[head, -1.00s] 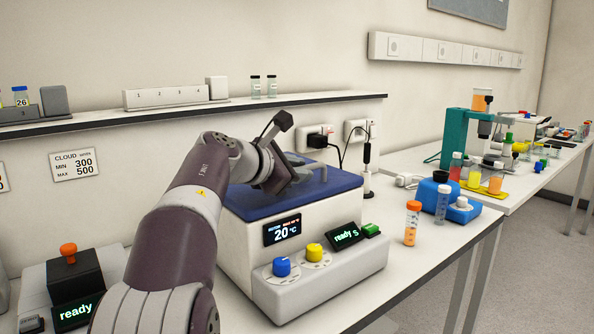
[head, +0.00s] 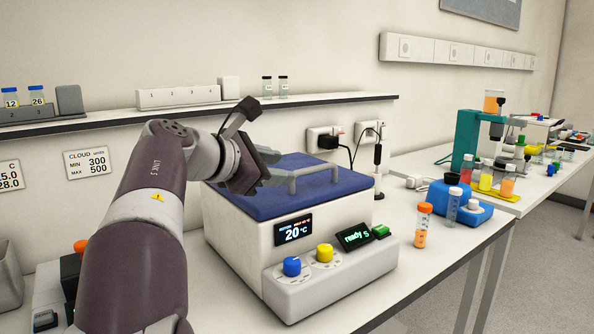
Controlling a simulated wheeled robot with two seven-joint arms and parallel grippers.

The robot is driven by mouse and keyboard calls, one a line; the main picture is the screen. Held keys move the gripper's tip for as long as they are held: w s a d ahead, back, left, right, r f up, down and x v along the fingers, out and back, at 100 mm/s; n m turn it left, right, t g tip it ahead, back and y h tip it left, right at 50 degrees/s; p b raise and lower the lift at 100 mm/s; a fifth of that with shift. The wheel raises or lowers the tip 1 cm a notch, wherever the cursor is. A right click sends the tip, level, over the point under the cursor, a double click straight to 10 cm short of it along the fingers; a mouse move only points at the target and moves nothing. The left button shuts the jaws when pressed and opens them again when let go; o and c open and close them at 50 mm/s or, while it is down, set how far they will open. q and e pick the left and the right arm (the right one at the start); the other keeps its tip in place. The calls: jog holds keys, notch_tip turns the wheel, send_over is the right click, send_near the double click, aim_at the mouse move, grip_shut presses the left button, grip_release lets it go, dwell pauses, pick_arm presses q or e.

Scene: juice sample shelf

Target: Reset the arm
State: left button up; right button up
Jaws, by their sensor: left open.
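My left arm comes in from the lower left. Its gripper (head: 272,175) is at the left part of the blue lid of a white heating device (head: 240,228), near the lid's grey handle (head: 312,178). The fingers look apart and nothing shows between them; the wrist hides part of them. I cannot tell whether they touch the lid. My right gripper is not in view.
A wall shelf (head: 320,99) with small vials runs behind the device. An orange-capped tube (head: 423,225) and a blue block (head: 459,207) stand on the bench to the right. A teal stand (head: 466,142) is farther back.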

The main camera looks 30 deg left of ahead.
pick_arm(q)
jog(key=shift+v, duration=1.35)
